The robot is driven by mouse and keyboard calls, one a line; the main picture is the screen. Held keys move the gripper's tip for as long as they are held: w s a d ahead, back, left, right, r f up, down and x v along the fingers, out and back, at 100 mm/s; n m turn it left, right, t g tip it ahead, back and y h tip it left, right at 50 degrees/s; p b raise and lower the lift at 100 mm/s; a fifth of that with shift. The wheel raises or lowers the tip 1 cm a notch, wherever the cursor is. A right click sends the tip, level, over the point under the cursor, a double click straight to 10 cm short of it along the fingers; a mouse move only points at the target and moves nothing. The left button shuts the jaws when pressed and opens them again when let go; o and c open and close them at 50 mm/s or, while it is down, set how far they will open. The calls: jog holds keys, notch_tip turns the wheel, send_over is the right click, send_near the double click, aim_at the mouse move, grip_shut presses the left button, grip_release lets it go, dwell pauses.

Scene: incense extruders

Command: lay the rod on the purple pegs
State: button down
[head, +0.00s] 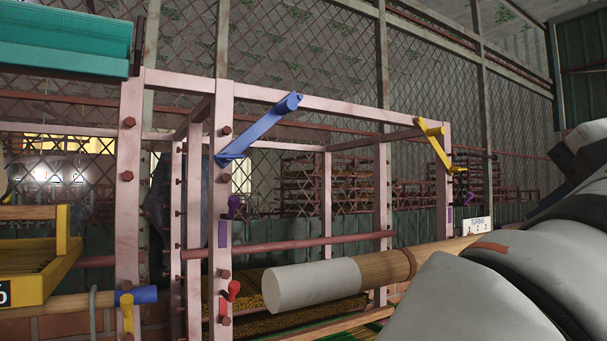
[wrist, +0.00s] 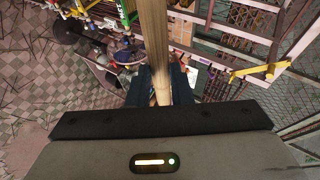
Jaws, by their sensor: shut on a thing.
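The rod is pale wood with a white end (head: 310,285) and a dark band near its middle. It lies roughly level in front of the pink frame, lower in the head view than the purple pegs. One purple peg (head: 233,206) is on the frame's near left post; the other purple peg (head: 467,198) is at the right post. My gripper (wrist: 155,88) is shut on the rod, which runs up and away between the jaws in the wrist view (wrist: 152,40). In the head view my arm hides the jaws and the rod's right part.
A blue crank arm (head: 260,130) and a yellow arm (head: 437,148) jut from the upper posts. A red peg (head: 233,290) sits below the left purple peg. A yellow tray (head: 30,265) and another rod (head: 60,303) are at left. A sign (head: 478,225) stands at right.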

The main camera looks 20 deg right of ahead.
jog(key=shift+s, duration=0.15)
jog(key=w+r+m+t+p, duration=0.1)
jog(key=w+r+t, duration=0.15)
jog(key=w, duration=0.75)
jog(key=w+r+t, duration=0.1)
jog(key=w+r, duration=0.3)
jog(key=w, duration=0.7)
jog(key=w+f, duration=0.4)
jog(key=w, duration=0.3)
jog(key=shift+b, duration=0.45)
jog(key=shift+w, duration=0.1)
jog(key=c, duration=0.9)
grip_release()
